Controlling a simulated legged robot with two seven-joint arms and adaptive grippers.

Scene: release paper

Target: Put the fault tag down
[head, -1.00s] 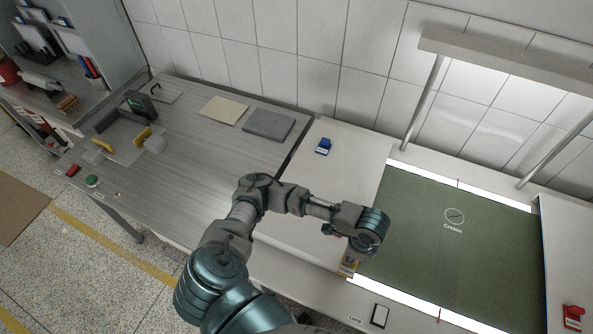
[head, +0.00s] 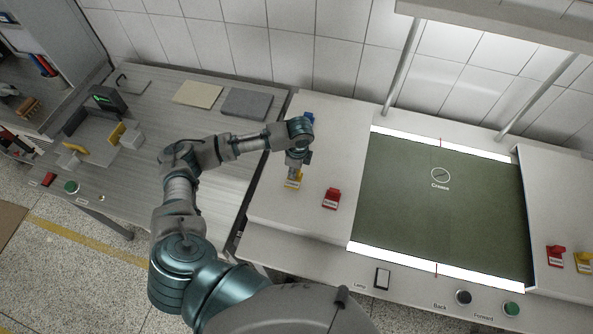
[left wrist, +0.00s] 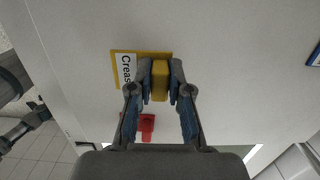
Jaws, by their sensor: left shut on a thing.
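The fault tag is yellow with a white label reading "Crease" (head: 293,182). It is over the left white panel (head: 270,205). My left gripper (head: 295,172) points down and is shut on the tag's yellow grip block. In the left wrist view the block (left wrist: 160,80) sits between the fingertips of my left gripper (left wrist: 159,82), and the plate and label (left wrist: 127,68) stick out to the left. The plate is at or very near the white surface; I cannot tell whether it touches. My right gripper is not in view.
A red tag (head: 331,198) stands close by on the right. A blue tag (head: 309,117) is partly hidden behind my wrist. The green inspection surface (head: 440,215) lies further right, showing "Crease". Red (head: 556,256) and yellow (head: 584,262) tags lie at the far right.

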